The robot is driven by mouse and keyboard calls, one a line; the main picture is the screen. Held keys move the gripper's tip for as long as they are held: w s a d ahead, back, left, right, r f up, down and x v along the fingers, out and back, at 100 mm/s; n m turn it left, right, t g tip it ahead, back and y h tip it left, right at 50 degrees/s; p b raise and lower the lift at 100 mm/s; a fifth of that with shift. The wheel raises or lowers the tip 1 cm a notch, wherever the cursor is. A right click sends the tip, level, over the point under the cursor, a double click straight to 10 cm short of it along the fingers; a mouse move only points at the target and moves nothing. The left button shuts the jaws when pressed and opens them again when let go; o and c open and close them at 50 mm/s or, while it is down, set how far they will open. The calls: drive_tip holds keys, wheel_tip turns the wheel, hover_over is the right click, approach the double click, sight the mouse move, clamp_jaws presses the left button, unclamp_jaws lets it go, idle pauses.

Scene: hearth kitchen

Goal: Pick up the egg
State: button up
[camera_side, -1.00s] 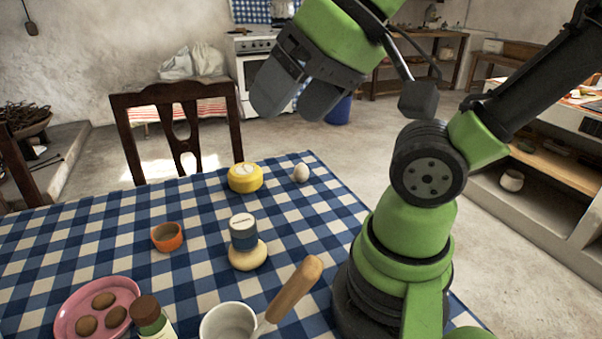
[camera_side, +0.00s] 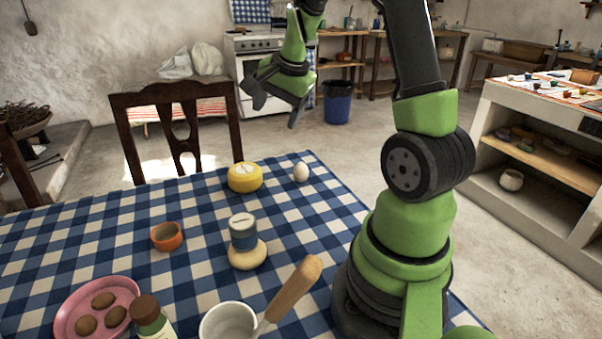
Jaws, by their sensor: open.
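The white egg (camera_side: 301,173) sits on the blue-and-white checked tablecloth (camera_side: 205,218) near the far right edge of the table. Nothing covers it. My gripper (camera_side: 274,116) is open and empty. It hangs in the air above and beyond the egg, a little to its left in the picture, with its fingers pointing down.
A yellow round thing (camera_side: 245,178) stands just left of the egg. An orange cup (camera_side: 167,237), a blue-and-white jar (camera_side: 243,232) on a pale round base (camera_side: 247,257), a pink plate (camera_side: 66,322) and a handled pot (camera_side: 228,322) are nearer. A chair (camera_side: 127,101) stands behind the table.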

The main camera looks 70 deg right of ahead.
sight(303, 165)
drive_tip(key=s+d+f+m, duration=0.1)
drive_tip(key=d+f, duration=0.2)
drive_tip(key=f, duration=0.1)
drive_tip(key=s+d+f+m+g, duration=0.1)
drive_tip(key=d+f+m, duration=0.1)
drive_tip(key=f, duration=0.3)
drive_tip(key=s+d+f+m, duration=0.1)
drive_tip(key=d+f+m, duration=0.1)
drive_tip(key=d+f, duration=0.3)
drive_tip(key=shift+f, duration=0.1)
drive_tip(key=shift+x, duration=3.05)
drive_tip(key=shift+w, duration=0.15)
drive_tip(key=c, duration=0.8)
